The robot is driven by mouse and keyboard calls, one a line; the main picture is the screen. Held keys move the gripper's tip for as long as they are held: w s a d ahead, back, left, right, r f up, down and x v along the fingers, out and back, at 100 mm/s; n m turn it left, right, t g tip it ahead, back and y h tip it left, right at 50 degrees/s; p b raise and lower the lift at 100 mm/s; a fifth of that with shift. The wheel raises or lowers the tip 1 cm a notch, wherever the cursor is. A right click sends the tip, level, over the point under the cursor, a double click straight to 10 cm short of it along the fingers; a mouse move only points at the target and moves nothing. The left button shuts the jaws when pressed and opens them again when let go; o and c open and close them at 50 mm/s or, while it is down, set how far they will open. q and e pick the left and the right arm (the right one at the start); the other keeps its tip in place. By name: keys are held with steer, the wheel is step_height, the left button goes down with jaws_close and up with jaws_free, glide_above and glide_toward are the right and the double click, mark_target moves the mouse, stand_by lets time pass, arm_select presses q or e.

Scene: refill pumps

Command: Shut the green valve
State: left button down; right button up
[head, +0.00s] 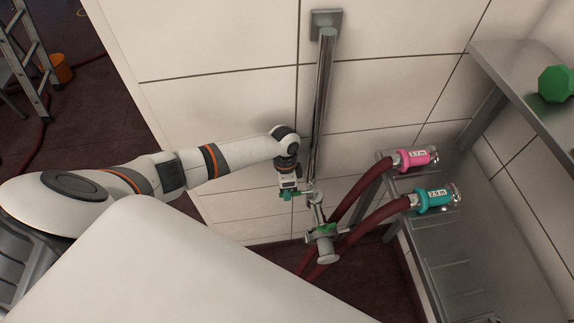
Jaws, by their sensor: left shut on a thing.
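A chrome pipe (323,110) runs down the tiled wall to a metal fitting with the green valve (324,231) near its lower end. My left gripper (292,193) is beside the pipe, just above and left of the fitting. It is shut on a small green part that looks like the valve's handle. The jaws are small in view, and the exact grip is hard to see. My right gripper is not in view.
Dark red hoses (365,192) run from the fitting area to a pink nozzle (416,157) and a teal nozzle (433,199) on a metal rack (460,262). A green faceted object (556,84) sits on the upper right shelf (508,56). A ladder (22,65) and an orange bucket (62,68) stand at far left.

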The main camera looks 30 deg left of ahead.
arm_select(q)
steer(key=shift+w+r, duration=0.1)
steer(key=shift+w, duration=0.05)
steer(key=c, duration=1.3)
jaws_free()
step_height(320, 180, up, 7)
steer(key=w, duration=0.1)
steer(key=shift+a+b, duration=0.45)
steer(key=shift+r, duration=0.1)
